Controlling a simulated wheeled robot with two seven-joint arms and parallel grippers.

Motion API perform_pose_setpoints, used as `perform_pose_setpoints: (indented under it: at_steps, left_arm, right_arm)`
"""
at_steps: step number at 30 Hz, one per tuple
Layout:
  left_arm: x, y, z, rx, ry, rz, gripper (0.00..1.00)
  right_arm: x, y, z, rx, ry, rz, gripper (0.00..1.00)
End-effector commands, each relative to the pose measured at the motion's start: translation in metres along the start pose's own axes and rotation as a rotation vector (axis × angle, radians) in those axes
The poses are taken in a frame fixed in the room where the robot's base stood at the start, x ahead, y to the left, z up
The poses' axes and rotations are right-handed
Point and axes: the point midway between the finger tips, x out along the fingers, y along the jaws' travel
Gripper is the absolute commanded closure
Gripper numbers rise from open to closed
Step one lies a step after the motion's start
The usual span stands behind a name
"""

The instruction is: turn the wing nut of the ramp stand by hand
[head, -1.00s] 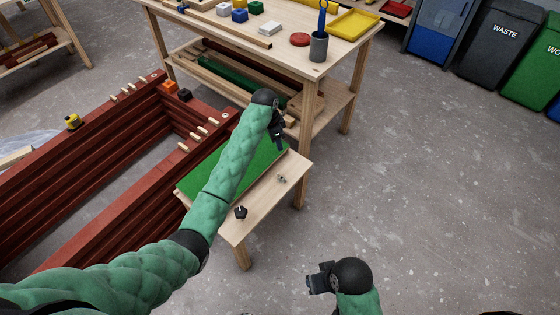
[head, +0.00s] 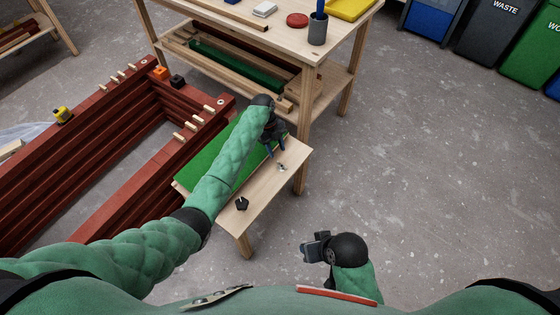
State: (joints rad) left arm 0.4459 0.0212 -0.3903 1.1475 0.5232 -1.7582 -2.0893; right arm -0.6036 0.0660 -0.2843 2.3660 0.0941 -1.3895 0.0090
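The ramp stand (head: 262,203) is a low pale wooden table with a sloping green board (head: 208,163) on its left side. A small metallic wing nut (head: 281,167) sits on its wooden top near the far right end. A black knob (head: 241,204) sits nearer its front end. My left gripper (head: 274,151) reaches across the green board, fingers pointing down, with a gap showing between them. It is just above and left of the wing nut, apart from it in the picture. My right gripper (head: 307,249) is low over the floor, away from the stand; its finger gap is unclear.
A wooden workbench (head: 285,42) with a grey cup (head: 318,29) stands behind the ramp stand. Dark red battens (head: 112,205) form a frame at the left. Bins (head: 490,45) stand at the back right. The grey floor on the right is clear.

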Motion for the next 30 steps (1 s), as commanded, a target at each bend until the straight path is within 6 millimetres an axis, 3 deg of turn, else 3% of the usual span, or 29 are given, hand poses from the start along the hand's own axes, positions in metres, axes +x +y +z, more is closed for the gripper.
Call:
perform_pose_setpoints:
  at_steps: [13,26,30]
  left_arm:
    - [0.059,0.000,-0.001,-0.003,0.001,0.001,0.61]
    - [0.070,0.000,0.000,-0.003,-0.001,0.000,0.61]
    - [0.070,0.000,0.000,-0.003,-0.001,0.000,0.84]
  right_arm:
    - [-0.010,0.004,0.001,0.003,-0.019,0.013,0.64]
    - [-0.011,0.005,0.001,0.003,-0.023,0.015,0.64]
    - [-0.011,0.005,0.002,0.003,-0.023,0.015,0.64]
